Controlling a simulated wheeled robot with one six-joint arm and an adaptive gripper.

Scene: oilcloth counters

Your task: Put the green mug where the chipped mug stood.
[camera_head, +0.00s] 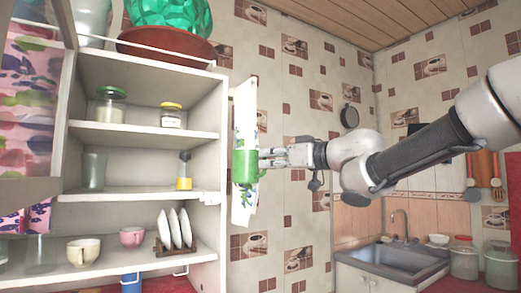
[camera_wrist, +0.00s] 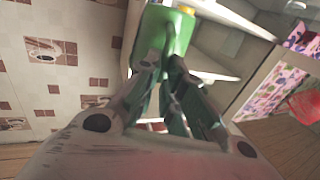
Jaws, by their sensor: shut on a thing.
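I cannot tell from here whether either has a chip.
Several white plates stand in a wooden rack (camera_head: 175,248) right of the pink mug. Jars and glasses stand on the shelves (camera_head: 140,194) above. The shelf unit's right side wall (camera_head: 210,160) is close to the green mug. A sink (camera_head: 405,262) is at the right.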

